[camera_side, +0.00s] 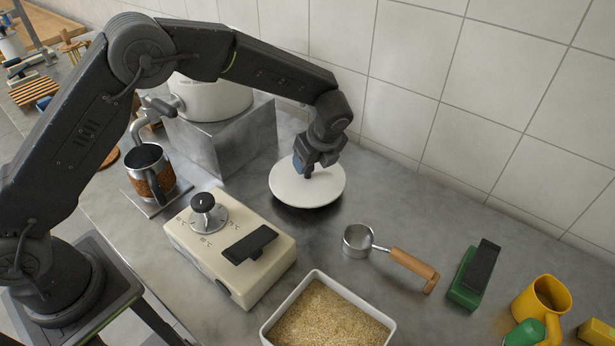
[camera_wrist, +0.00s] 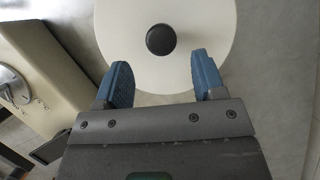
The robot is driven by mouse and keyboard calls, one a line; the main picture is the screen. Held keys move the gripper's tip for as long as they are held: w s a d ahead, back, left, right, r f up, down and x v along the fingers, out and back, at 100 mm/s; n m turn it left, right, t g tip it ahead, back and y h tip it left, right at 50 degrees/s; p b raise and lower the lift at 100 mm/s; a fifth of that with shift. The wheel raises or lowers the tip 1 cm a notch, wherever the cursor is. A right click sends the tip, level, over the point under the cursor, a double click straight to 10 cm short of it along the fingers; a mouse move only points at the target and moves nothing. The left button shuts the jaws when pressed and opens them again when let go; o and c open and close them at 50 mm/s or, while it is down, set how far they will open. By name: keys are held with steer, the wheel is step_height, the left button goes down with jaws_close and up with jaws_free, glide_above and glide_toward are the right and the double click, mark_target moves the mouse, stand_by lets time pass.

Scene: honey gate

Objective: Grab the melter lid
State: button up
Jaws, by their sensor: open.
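The melter lid (camera_side: 291,190) is a round cream-white disc lying on the grey counter to the right of the metal block. In the wrist view the lid (camera_wrist: 119,22) shows with a round black knob (camera_wrist: 160,39) at its middle. My gripper (camera_side: 304,172) is over the lid in the side view and hides the knob there. In the wrist view my gripper (camera_wrist: 156,72) has its two blue fingers spread, with nothing between them. The knob lies ahead of the fingertips, roughly midway between them. I cannot tell how high the fingertips are above the lid.
A cream control box (camera_side: 218,262) with a dial and black switch stands in front of the lid. A white melter pot (camera_side: 215,100) sits on a metal block (camera_side: 240,141). A mug (camera_side: 148,180), a scoop (camera_side: 408,263) and a tray of grains (camera_side: 388,322) stand nearby.

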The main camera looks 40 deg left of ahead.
mark_target(309, 168)
steer(key=x, duration=0.5)
steer(key=shift+w, duration=0.2)
steer(key=shift+c, duration=0.3)
steer(key=c, duration=1)
steer(key=shift+o, duration=0.2)
